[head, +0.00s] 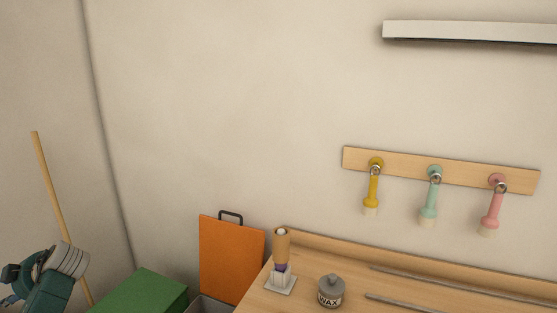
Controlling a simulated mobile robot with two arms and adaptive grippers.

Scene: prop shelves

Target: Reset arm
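My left arm shows at the lower left corner, with teal links and a pale ribbed part. The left gripper (12,285) is at the picture's left edge, small and partly cut off, so its fingers cannot be read. No object can be made out in it. It is well left of the wooden bench (330,270) and apart from everything on it. My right gripper is not in view.
A wooden pole (50,185) leans behind my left arm. A green box (145,293) and an orange board (230,260) stand left of the bench. A wax tin (331,292) and a small stand (281,283) sit on it. Three handled tools hang from a wall rack (405,168).

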